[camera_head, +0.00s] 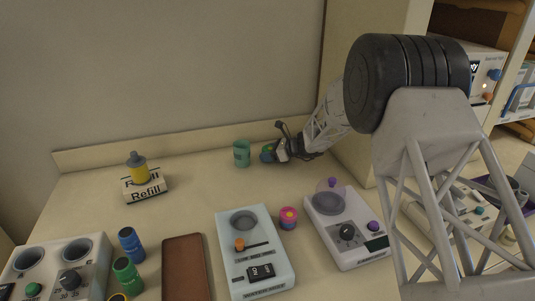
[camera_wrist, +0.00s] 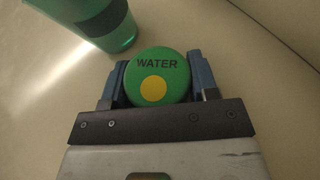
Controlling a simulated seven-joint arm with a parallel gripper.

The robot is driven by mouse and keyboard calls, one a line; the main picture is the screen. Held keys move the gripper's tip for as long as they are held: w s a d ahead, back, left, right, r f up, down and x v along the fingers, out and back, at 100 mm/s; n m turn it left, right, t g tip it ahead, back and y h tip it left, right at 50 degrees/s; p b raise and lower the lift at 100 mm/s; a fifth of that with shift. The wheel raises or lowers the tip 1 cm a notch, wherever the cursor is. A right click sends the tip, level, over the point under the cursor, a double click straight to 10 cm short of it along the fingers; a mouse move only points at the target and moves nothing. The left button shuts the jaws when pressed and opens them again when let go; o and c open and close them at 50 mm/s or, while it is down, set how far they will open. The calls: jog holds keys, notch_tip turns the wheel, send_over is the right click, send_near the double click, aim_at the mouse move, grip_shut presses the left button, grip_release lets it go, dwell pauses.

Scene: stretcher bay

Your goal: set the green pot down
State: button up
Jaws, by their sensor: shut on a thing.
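The green pot (camera_wrist: 158,72), with a round top marked WATER and a yellow dot, is between the two blue fingers of my gripper (camera_wrist: 157,82) in the wrist view. The fingers are shut on its sides. In the head view my gripper (camera_head: 268,153) is low over the back of the counter, and the pot shows only as a small green patch there. I cannot tell whether its base touches the counter.
A green cup (camera_head: 241,154) with a dark band stands just left of the pot. Devices, a pink pot (camera_head: 288,218) and a brown pad (camera_head: 183,268) fill the front. Bare counter lies between.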

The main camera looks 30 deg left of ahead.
jog(key=shift+f, duration=0.15)
jog(key=o, duration=0.9)
jog(key=shift+o, duration=0.2)
jog(key=shift+r, duration=0.2)
jog(key=shift+v, duration=3.75)
